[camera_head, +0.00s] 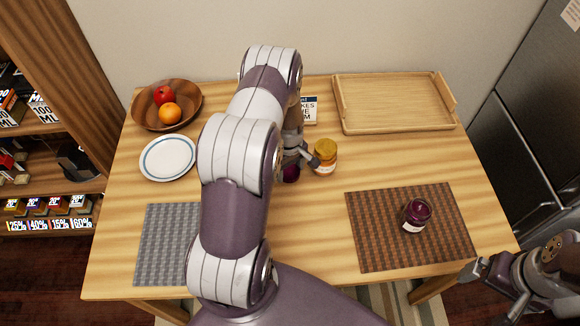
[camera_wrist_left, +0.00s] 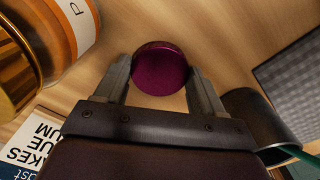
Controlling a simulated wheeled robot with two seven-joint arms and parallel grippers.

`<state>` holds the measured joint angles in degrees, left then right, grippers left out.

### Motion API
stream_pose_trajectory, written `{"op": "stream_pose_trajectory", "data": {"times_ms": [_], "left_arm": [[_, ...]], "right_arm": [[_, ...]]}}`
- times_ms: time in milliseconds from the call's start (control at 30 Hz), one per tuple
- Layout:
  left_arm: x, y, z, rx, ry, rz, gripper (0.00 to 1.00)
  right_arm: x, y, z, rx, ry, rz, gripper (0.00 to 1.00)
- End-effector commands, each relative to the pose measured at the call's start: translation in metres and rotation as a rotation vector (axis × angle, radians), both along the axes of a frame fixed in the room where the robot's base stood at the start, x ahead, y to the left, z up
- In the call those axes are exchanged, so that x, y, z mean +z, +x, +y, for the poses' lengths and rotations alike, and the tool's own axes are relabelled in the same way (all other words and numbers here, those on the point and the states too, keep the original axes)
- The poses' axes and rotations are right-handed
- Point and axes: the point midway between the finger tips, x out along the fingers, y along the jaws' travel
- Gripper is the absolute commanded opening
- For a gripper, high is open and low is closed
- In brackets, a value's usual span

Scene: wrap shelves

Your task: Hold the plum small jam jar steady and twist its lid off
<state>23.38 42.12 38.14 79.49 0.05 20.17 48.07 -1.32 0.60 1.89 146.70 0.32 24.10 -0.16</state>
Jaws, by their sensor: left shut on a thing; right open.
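The plum small jam jar (camera_head: 416,216) stands upright on the brown woven mat at the right, with a pale label on its side. I cannot tell clearly whether its top is bare. My left gripper (camera_head: 293,161) is over the middle of the table, left of the mat. It is shut on a round, glossy plum lid (camera_wrist_left: 162,70), which shows between the two fingers (camera_wrist_left: 162,85) in the left wrist view; the lid is partly hidden in the head view (camera_head: 291,174). My right gripper (camera_head: 492,288) is open and empty at the lower right, off the table's edge and apart from the jar.
An amber jar with a golden lid (camera_head: 325,157) stands close beside my left gripper. A printed card or box (camera_head: 309,110) is behind it. A wooden tray (camera_head: 395,129), a fruit bowl (camera_head: 190,118), a plate (camera_head: 167,158) and a grey mat (camera_head: 160,240) surround the workspace.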

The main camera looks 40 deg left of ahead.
Motion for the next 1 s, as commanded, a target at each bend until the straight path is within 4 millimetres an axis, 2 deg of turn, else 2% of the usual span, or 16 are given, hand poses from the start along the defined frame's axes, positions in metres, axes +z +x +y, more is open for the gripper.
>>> {"op": "stream_pose_trajectory", "data": {"times_ms": [367,400,467,500,733,867,1000], "left_arm": [[-0.008,0.000,0.000,0.000,0.001,-0.001,0.32],[-0.008,0.000,0.000,0.000,0.001,-0.001,0.72],[-0.007,0.000,0.000,0.000,0.001,-0.001,0.92],[-0.007,0.000,0.000,0.000,0.000,-0.001,0.94],[-0.006,0.000,0.000,0.000,0.000,-0.001,0.94],[0.001,0.001,0.000,0.000,0.001,-0.003,0.94],[0.026,0.001,0.001,0.000,0.002,-0.005,0.94]], "right_arm": [[-0.003,0.000,0.000,0.001,0.000,-0.001,1.00],[-0.003,0.000,0.000,0.001,0.000,-0.001,1.00],[-0.002,0.000,0.000,0.001,0.000,-0.001,1.00],[-0.002,0.000,0.000,0.001,0.000,-0.001,1.00],[-0.002,0.000,0.000,0.001,0.000,-0.001,1.00],[0.000,0.000,0.000,0.001,0.000,-0.001,1.00],[-0.003,0.000,0.000,0.001,0.000,-0.001,1.00]]}}
